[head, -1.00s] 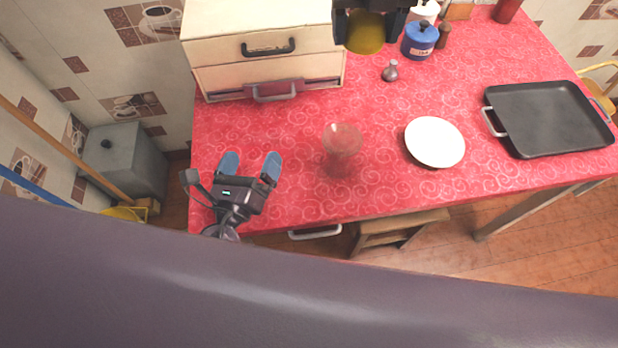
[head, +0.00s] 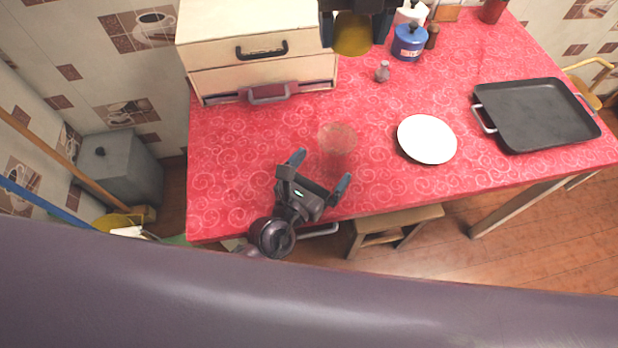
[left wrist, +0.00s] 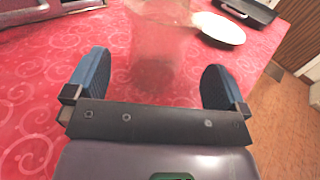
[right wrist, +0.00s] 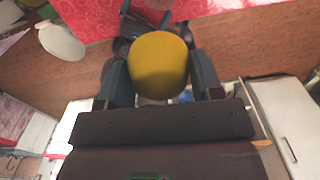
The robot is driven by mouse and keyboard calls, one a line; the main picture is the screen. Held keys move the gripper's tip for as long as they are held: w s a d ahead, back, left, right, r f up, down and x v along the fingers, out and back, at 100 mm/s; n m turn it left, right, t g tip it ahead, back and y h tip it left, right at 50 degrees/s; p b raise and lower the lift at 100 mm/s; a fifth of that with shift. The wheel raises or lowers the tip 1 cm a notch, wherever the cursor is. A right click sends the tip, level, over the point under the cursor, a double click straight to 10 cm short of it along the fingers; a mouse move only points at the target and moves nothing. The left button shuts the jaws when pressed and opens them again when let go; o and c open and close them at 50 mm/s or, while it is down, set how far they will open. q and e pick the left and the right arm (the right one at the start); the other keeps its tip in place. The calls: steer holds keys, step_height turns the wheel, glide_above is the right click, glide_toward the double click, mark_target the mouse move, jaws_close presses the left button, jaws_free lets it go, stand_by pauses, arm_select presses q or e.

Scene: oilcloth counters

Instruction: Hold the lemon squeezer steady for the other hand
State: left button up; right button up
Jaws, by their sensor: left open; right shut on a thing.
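A clear see-through glass vessel (head: 337,140), which looks to be the lemon squeezer, stands upright on the red oilcloth. My left gripper (head: 320,170) is open and low over the counter, close in front of it. In the left wrist view the vessel (left wrist: 158,45) shows ahead, in the gap between the two blue fingers (left wrist: 156,75). I cannot tell whether either finger touches it. My right gripper (head: 354,22) is at the top of the head view, shut on a rounded yellow thing (head: 352,36), likely a lemon. The yellow thing (right wrist: 159,65) fills the right wrist view's middle.
A white plate (head: 427,139) lies right of the vessel, and a black tray (head: 535,115) with handles farther right. A cream drawer box (head: 245,50) stands at the back left. A small grey shaker (head: 382,71) and a blue pot (head: 409,42) stand at the back.

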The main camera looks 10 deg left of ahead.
arm_select(q)
steer(key=shift+x, duration=2.95)
steer(key=shift+c, duration=0.2)
steer(key=c, duration=1)
arm_select(e)
steer(key=shift+f, duration=0.1)
step_height(320, 180, down, 8)
steer(key=s, duration=0.2)
steer(key=m, duration=0.7)
glide_above(337, 130)
step_height(337, 130, down, 6)
steer(key=shift+s+r, duration=0.15)
steer(key=shift+r, duration=0.05)
steer(key=shift+m, duration=1)
